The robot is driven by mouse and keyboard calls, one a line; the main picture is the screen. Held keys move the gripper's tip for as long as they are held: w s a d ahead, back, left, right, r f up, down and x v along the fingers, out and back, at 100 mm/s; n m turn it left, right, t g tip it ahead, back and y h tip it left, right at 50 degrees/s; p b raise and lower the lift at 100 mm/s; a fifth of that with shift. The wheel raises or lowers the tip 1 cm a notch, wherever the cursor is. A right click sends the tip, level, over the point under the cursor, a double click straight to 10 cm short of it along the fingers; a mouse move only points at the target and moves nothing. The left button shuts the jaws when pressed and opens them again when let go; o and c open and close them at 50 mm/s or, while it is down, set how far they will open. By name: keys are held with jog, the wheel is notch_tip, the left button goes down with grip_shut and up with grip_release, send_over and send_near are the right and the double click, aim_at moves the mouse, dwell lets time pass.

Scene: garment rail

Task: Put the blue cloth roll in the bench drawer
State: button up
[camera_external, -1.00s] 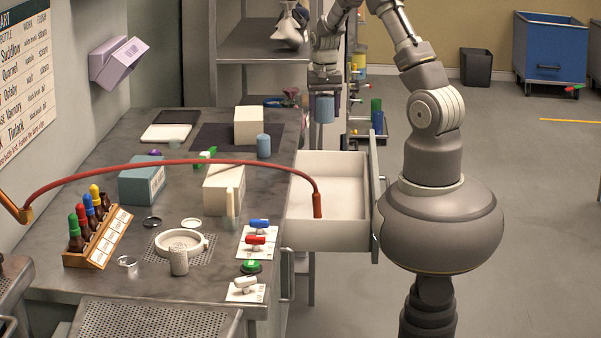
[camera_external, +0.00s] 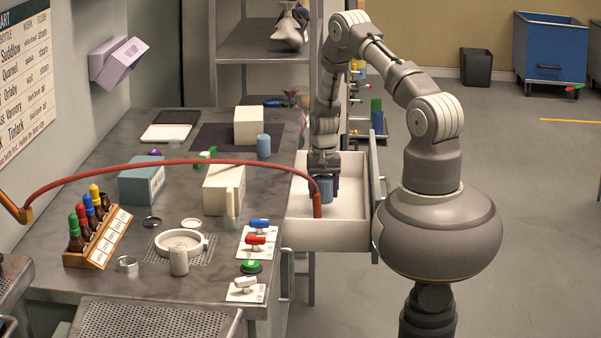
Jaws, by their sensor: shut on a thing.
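The bench drawer (camera_external: 341,229) is white inside and pulled open from the right side of the bench. My gripper (camera_external: 323,172) points down over the drawer and is shut on the blue cloth roll (camera_external: 326,190). The roll hangs upright within the drawer's outline. The red hose end partly covers its left side. I cannot tell whether the roll touches the drawer floor. A second blue roll-like cylinder (camera_external: 263,146) stands on the bench top.
A red hose (camera_external: 190,162) arches over the bench and ends in front of the drawer. White boxes (camera_external: 223,190), a blue-grey box (camera_external: 141,185) and a rack of bottles (camera_external: 98,237) stand on the bench. The drawer around the roll looks empty.

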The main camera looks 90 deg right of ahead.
aim_at(324, 177)
jog(key=shift+f+b, duration=0.65)
jog(key=shift+f, duration=1.5)
jog(key=shift+f, duration=0.25)
jog(key=o, duration=1.1)
jog(key=shift+r, duration=0.1)
jog(key=shift+r, duration=0.1)
notch_tip(324, 177, up, 12)
jog(key=p, duration=0.4)
jog(key=shift+p, duration=0.35)
